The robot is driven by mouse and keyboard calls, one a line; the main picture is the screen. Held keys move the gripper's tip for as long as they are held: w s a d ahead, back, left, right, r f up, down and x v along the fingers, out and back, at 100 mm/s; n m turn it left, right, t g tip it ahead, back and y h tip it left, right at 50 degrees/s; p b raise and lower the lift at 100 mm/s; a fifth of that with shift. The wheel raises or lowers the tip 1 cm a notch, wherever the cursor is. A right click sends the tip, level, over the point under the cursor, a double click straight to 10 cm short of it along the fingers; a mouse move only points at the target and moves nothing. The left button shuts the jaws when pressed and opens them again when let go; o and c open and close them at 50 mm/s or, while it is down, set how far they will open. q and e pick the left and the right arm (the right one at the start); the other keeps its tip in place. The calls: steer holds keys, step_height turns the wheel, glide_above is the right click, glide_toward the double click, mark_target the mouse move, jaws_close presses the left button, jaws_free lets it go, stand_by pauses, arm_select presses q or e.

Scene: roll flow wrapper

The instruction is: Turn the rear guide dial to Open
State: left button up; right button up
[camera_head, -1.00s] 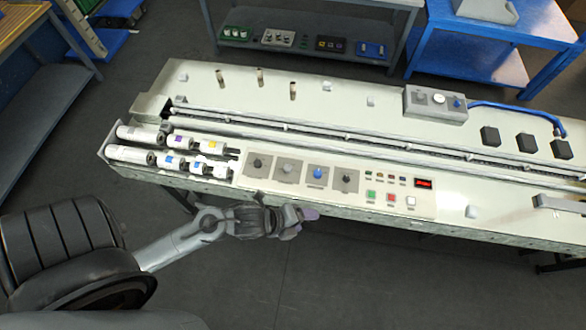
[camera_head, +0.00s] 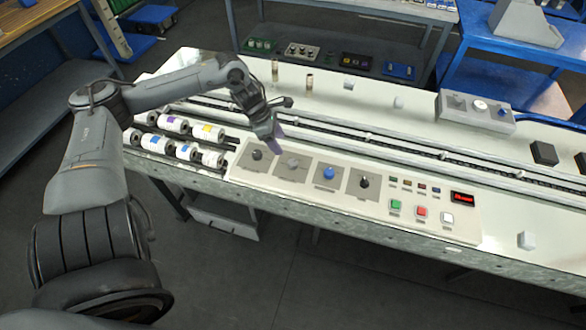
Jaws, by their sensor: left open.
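The front control panel (camera_head: 346,195) carries a row of dials: a black dial (camera_head: 257,155) at the left, a grey dial (camera_head: 293,163), a blue dial (camera_head: 329,173) and a second black dial (camera_head: 364,182). Their labels are too small to read, so I cannot tell which is the rear guide dial or where it points. My left gripper (camera_head: 276,127) is open, above the machine just behind the left black and grey dials, apart from them. Its purple-tinted fingers point down toward the panel. My right gripper is out of view.
Several rolls (camera_head: 170,124) lie left of the panel. Green, red and white buttons (camera_head: 422,212) and a lit red display (camera_head: 463,198) sit at its right. A rail runs behind the panel. A grey box (camera_head: 450,112) with knobs stands at the back right.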

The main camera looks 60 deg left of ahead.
mark_target(292, 162)
arm_select(q)
steer(key=b+x, duration=0.6)
steer(key=shift+f, duration=0.1)
steer(key=shift+b+x, duration=0.3)
steer(key=shift+x, duration=2.25)
steer(key=shift+c, duration=0.4)
steer(key=c, duration=0.9)
